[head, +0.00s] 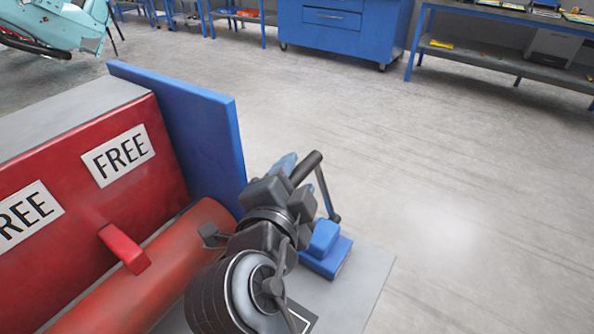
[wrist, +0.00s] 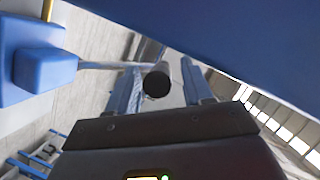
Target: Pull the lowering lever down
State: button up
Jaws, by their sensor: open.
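The lowering lever has a black handle (head: 307,167) on a thin grey rod (head: 326,193). The rod rises from a blue block base (head: 325,243) on the grey platform. My gripper (head: 290,170) is at the handle, with its blue fingertips partly hidden behind its dark body in the head view. In the wrist view the round black end of the handle (wrist: 156,83) shows between the two spread blue fingers. The rod runs left from it to the blue block (wrist: 45,68). The jaws are open; I cannot tell whether a finger touches the handle.
A blue upright panel (head: 190,125) stands close to the left of my gripper. Beside it is a red housing (head: 75,180) with "FREE" labels and a small red lever (head: 124,248). The floor to the right is clear. Blue workbenches (head: 345,30) stand at the back.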

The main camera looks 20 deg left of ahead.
jog(key=shift+w+a+f, duration=0.15)
jog(key=shift+w+f, duration=0.05)
jog(key=shift+w, duration=0.45)
grip_shut()
